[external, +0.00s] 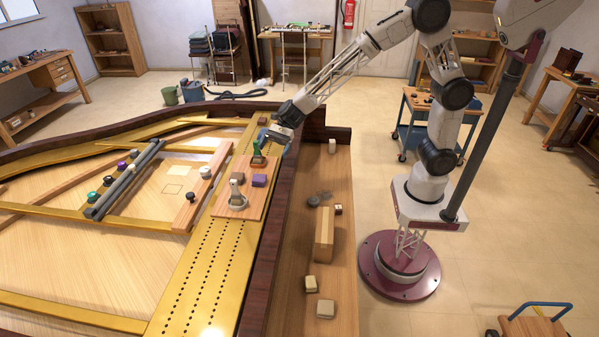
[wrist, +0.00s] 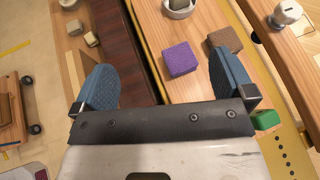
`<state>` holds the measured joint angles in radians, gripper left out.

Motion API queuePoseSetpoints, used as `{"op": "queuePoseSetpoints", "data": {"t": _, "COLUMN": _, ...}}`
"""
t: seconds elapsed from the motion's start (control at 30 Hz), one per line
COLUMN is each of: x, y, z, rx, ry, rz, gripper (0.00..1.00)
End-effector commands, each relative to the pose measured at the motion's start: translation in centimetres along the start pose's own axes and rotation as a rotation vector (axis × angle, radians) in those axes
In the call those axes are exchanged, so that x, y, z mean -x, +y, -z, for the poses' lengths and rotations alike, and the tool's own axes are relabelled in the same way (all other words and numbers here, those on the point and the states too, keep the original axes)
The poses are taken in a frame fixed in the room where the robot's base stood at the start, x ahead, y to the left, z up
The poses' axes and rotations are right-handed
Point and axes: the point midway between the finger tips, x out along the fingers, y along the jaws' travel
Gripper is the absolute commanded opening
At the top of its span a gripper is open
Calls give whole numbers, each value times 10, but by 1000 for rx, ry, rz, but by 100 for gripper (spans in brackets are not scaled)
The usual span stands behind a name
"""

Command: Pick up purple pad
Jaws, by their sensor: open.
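The purple pad (external: 259,180) is a small block on a wooden board (external: 256,206) that lies over the gold frame. It also shows in the wrist view (wrist: 180,58), ahead of my gripper and between the lines of its two blue fingers. My gripper (external: 272,138) is open and empty, at the far end of the board beyond the pad. Its fingers (wrist: 158,82) are wide apart and do not touch the pad. A brown pad (external: 238,178) sits just left of the purple pad, and it is to the right in the wrist view (wrist: 224,41).
A green piece (external: 257,156) stands by my gripper, and a grey-white clamp-like piece (external: 237,194) stands nearer on the board. A dark wood rim (external: 283,207) runs along the right. Beyond it, a wooden ledge (external: 342,262) holds several blocks.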

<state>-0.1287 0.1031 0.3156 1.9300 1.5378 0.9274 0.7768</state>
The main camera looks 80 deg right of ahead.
Motion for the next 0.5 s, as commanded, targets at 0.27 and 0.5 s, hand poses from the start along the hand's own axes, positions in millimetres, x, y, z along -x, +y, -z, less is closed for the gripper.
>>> {"op": "queuePoseSetpoints", "data": {"t": 0.27, "x": -31, "y": -27, "z": 12, "rx": -145, "ry": -54, "rz": 44, "gripper": 100}}
{"op": "queuePoseSetpoints", "data": {"t": 0.5, "x": -33, "y": -30, "z": 13, "rx": -160, "ry": -60, "rz": 50, "gripper": 100}}
